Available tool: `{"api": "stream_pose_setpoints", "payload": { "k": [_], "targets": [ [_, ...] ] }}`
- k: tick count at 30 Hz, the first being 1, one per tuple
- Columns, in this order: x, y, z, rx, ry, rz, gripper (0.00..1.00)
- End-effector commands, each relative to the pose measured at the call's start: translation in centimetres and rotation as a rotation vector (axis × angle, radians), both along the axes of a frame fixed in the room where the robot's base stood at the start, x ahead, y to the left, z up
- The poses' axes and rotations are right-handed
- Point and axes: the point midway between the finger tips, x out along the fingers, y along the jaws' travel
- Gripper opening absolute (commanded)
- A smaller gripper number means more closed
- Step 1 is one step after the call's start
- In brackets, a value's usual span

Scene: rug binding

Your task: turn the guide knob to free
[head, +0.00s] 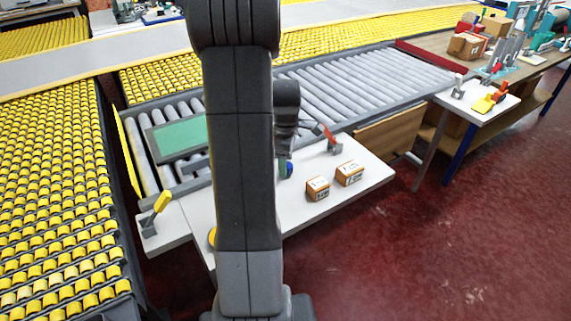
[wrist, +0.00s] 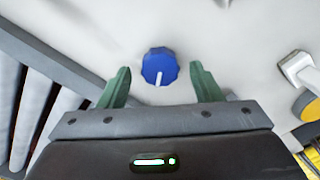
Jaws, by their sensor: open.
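The guide knob (wrist: 159,66) is blue with a white pointer line, on a pale tabletop. In the wrist view its line points down toward my gripper's body, slightly left. My gripper (wrist: 160,82) is open, with one green finger on each side of the knob and a gap to both. I cannot tell how high the fingertips are relative to the knob. In the head view the knob (head: 288,169) shows only in part beside my gripper (head: 283,168), and my arm hides much of the area. No marking for free is readable.
Two small cardboard boxes (head: 333,180) stand on the white table (head: 345,205) right of my gripper. A red-handled lever (head: 328,138) is behind them, and a yellow-handled lever (head: 156,212) is at the left. Grey rollers (wrist: 35,105) border the table in the wrist view.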

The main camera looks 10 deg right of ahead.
Motion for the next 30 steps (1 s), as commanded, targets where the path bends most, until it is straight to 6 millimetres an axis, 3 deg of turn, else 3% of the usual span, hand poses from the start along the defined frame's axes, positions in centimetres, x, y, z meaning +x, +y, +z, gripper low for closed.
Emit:
{"api": "stream_pose_setpoints", "payload": {
  "k": [4,13,14,18,21,30],
  "targets": [
    [-0.03,0.0,-1.15,0.0,0.001,0.0,0.59],
    [-0.02,0.0,-1.38,0.0,0.0,0.0,0.59],
    [-0.02,0.0,-1.37,0.0,0.0,0.0,0.57],
    [-0.02,0.01,-1.36,0.0,0.0,0.0,0.29],
    [-0.02,0.01,-1.36,0.0,0.0,0.0,0.14],
    [-0.01,0.0,-1.33,0.0,0.0,-0.036,0.14]
  ]
}}
